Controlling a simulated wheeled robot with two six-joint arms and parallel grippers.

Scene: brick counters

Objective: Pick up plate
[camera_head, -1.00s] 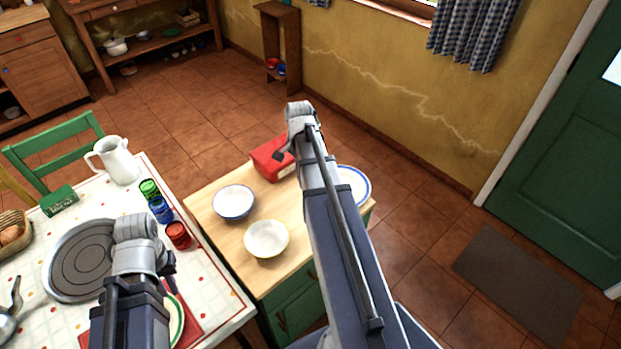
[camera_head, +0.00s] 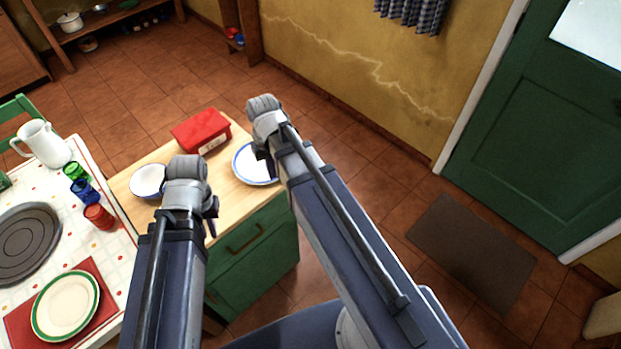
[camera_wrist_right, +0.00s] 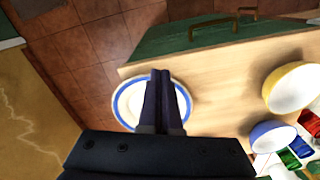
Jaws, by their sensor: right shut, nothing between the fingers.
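A white plate with a blue rim (camera_head: 246,167) lies flat at the right end of the wooden counter top, partly hidden by my right arm. My right gripper (camera_head: 262,162) is shut and empty over that plate. In the right wrist view its closed fingers (camera_wrist_right: 160,74) cross in front of the plate (camera_wrist_right: 129,101); I cannot tell the height between them. A second plate, white with a green rim (camera_head: 65,305), lies on a red mat on the left table. My left gripper (camera_head: 212,214) is in front of the counter; its finger gap does not show clearly.
A red box (camera_head: 200,131) and a blue-rimmed bowl (camera_head: 146,181) stand on the counter. A yellow bowl (camera_wrist_right: 292,88) shows in the right wrist view. The left table holds a white pitcher (camera_head: 44,146) and coloured cups. Open floor lies right of the counter.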

